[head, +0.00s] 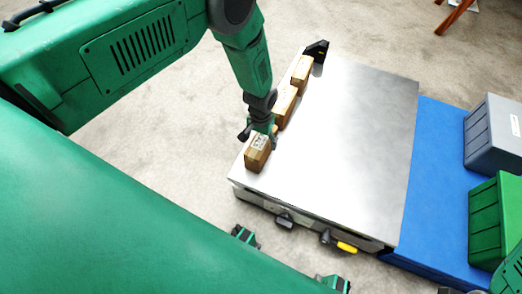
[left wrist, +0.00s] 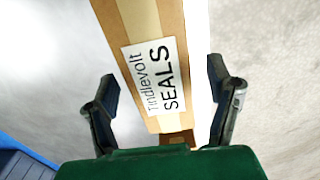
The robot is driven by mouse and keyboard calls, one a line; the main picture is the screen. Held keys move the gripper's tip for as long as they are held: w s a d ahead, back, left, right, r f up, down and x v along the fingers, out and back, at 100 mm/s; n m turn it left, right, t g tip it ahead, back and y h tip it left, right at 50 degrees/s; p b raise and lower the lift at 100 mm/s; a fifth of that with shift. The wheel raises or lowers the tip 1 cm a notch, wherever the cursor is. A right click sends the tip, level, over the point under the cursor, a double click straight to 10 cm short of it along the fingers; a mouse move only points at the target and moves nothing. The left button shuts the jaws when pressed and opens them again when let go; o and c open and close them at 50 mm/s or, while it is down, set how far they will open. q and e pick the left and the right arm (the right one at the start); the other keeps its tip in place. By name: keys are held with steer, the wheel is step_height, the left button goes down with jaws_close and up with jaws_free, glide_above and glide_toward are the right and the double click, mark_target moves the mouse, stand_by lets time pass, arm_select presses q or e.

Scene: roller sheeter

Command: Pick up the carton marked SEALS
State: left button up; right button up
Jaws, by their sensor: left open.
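The carton marked SEALS (left wrist: 155,75) is brown with a pale tape strip and a white label reading "Tindlevolt SEALS" in the left wrist view. It seems to be the nearest carton (head: 256,161) on the metal table's left edge in the head view, where its label is too small to read. My left gripper (head: 262,132) is open just above and behind that carton. In the left wrist view the fingers of my left gripper (left wrist: 163,75) stand on either side of the carton, with visible gaps.
Two more cartons, a middle one (head: 285,104) and a far one (head: 301,73), line the left edge of the metal table (head: 350,130). The table's middle is clear. A blue surface (head: 436,180) at right bears a grey bin (head: 488,140) and a green bin (head: 487,224).

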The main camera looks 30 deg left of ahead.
arm_select(q)
steer(key=shift+f, duration=0.15)
steer(key=shift+c, duration=0.4)
steer(key=shift+w+d, duration=0.1)
steer(key=c, duration=1.6)
